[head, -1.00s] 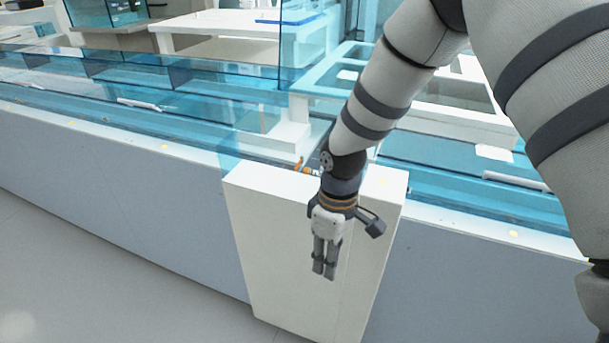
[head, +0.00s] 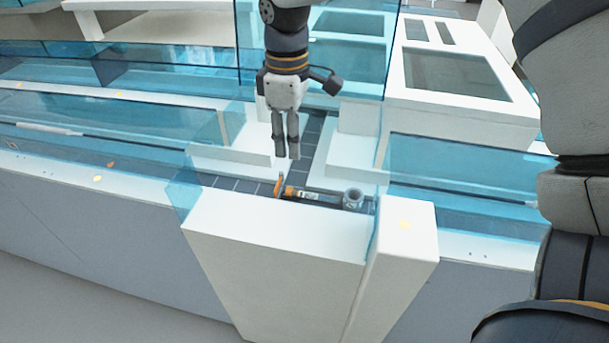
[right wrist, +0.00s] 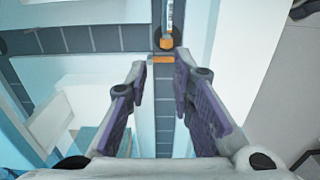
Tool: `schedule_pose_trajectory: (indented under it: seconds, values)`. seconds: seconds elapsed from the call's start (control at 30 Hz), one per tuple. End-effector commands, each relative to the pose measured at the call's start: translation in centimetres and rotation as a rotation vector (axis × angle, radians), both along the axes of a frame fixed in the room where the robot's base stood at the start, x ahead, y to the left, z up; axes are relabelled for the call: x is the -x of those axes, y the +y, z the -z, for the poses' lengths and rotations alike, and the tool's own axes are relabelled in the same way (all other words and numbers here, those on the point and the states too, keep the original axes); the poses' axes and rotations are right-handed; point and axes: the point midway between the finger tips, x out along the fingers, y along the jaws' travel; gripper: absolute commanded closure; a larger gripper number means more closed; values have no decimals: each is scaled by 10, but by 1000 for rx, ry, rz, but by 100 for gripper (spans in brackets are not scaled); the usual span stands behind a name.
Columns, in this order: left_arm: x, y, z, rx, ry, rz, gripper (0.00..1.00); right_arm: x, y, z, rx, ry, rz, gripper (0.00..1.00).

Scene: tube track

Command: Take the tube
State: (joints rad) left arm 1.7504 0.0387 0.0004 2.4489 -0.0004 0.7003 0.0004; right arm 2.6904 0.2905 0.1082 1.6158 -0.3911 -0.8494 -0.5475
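The tube (head: 308,196) lies on its side on the dark track behind the white front block. Its orange cap end (head: 290,192) points left, beside a small upright orange piece (head: 278,186). In the right wrist view, the tube (right wrist: 169,18) shows partly at the top edge, with its orange cap (right wrist: 166,43) and the orange piece (right wrist: 162,59) below. My right gripper (head: 287,157) points down above the track, behind the tube and apart from it. In the right wrist view its fingers (right wrist: 158,75) are spread and empty. My left gripper is not in view.
A grey cylindrical holder (head: 352,199) stands at the tube's right end. Clear blue panels (head: 183,190) and the white front block (head: 285,230) enclose the track (head: 235,184). White blocks (head: 350,165) stand beside the track's branch running backward.

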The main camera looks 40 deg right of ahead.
Motion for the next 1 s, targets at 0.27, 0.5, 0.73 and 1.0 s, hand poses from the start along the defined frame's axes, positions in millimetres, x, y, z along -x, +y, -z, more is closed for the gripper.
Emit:
schedule_pose_trajectory:
  seconds: [0.27,0.5,0.73,1.0]
  values:
    - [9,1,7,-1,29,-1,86,1,0,59,-1,8,0,78]
    - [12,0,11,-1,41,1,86,1,4,101,-1,9,0,78]
    - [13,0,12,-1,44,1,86,0,3,113,0,1,-1,78]
    - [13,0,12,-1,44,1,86,0,3,112,0,1,0,98]
